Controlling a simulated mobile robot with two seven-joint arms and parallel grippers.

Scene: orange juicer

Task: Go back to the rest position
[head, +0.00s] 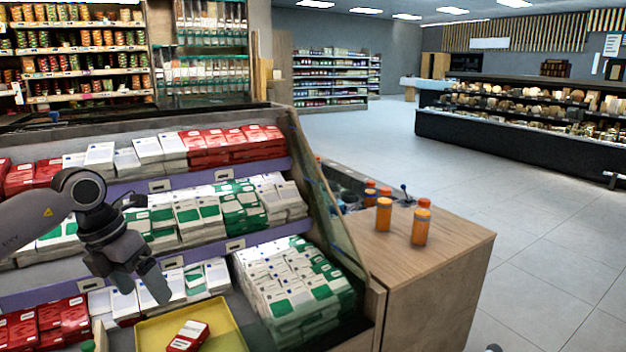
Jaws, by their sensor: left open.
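My left gripper (142,291) hangs in front of the shelf of boxed goods at the left, fingers pointing down. It is open, with nothing between its fingers. It is above and left of a yellow tray (228,312), which holds a red and white box (188,336).
Orange bottles with orange caps (420,228) stand on a wooden counter (440,260) right of the shelf. A slanted glass panel (325,195) separates shelf and counter. Stacked white and green boxes (290,280) fill the lower shelf. Tiled floor (550,240) is open at the right.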

